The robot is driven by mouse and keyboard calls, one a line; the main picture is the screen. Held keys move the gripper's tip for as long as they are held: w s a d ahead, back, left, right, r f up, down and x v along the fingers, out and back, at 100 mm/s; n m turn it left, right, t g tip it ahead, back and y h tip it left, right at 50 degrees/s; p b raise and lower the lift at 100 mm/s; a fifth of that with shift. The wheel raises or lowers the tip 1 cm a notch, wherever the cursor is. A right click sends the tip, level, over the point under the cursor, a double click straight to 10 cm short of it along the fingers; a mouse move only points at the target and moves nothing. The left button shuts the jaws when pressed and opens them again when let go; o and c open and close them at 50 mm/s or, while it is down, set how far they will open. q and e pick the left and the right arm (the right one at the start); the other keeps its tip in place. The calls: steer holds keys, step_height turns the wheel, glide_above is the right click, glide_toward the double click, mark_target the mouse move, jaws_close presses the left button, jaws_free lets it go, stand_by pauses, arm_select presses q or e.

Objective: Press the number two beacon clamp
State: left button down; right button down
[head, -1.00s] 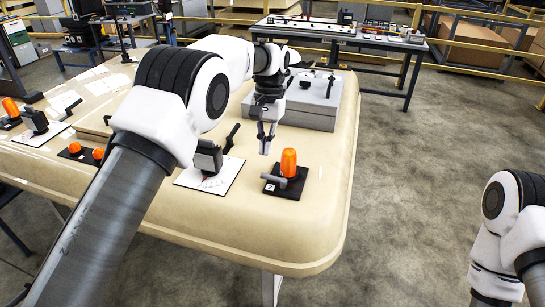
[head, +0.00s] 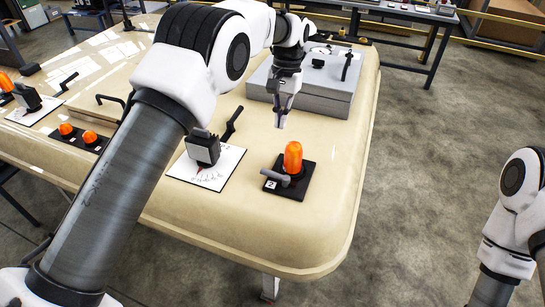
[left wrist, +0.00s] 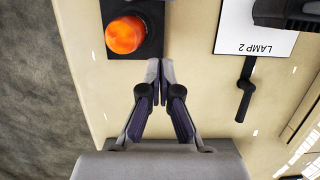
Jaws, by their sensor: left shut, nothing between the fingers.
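The number two beacon is an orange dome (head: 293,157) on a black square base (head: 291,183) near the table's right end. Its grey clamp lever (head: 275,176) sticks out to the left of the dome, above a small "2" label. My left gripper (head: 280,123) is shut and empty, pointing down above the table, behind the beacon. In the left wrist view the gripper (left wrist: 160,65) has its fingertips together, beside the beacon base's corner. The orange dome (left wrist: 125,35) is at the upper left there; the clamp lever is not visible. My right gripper is out of view.
A white "LAMP 2" plate (head: 225,164) with a dark switch box (head: 203,148) and black lever (head: 232,123) stands left of the beacon. A grey box (head: 320,88) is behind the gripper. Bare tabletop (head: 270,235) lies in front.

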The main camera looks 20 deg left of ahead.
mark_target(278, 177)
arm_select(q)
steer(key=p+x, duration=0.2)
steer(key=x, duration=0.5)
steer(key=shift+s, duration=0.15)
steer(key=s+f+p, duration=0.1)
steer(key=s+p, duration=0.1)
steer(key=s, duration=0.1)
steer(key=shift+a+f, duration=0.1)
steer(key=shift+f, duration=0.3)
steer(key=shift+s+f, duration=0.15)
steer(key=shift+s, duration=0.45)
steer(key=shift+w+f, duration=0.1)
steer(key=shift+a, duration=0.15)
